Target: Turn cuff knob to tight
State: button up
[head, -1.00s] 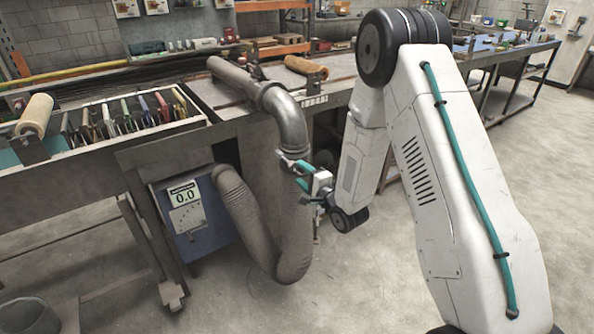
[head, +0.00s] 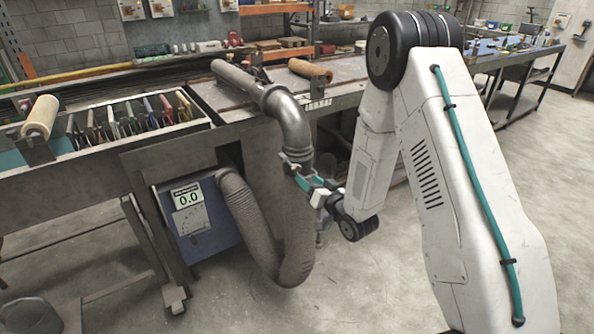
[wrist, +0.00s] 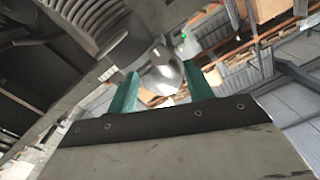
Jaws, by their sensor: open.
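A grey metal pipe elbow (head: 291,118) comes down from the bench to a cuff (head: 297,157), where a ribbed grey hose (head: 298,235) joins it. My gripper (head: 298,177) has teal fingers and is at the cuff's right side, just below the elbow. In the wrist view my gripper (wrist: 161,73) is open. A shiny rounded metal piece (wrist: 162,78) shows between its fingers; I cannot tell whether it is the cuff knob or whether the fingers touch it. The ribbed hose (wrist: 75,25) fills the upper left there. No knob can be made out in the head view.
A blue box with a display (head: 188,197) reading 0.0 stands under the bench. A brown roll (head: 310,70) lies behind the pipe. The floor at front is open.

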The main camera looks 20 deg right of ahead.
aim_at(298, 170)
jog(key=shift+n, duration=0.8)
jog(key=x, duration=0.8)
jog(key=shift+s, duration=0.1)
jog(key=c, duration=1)
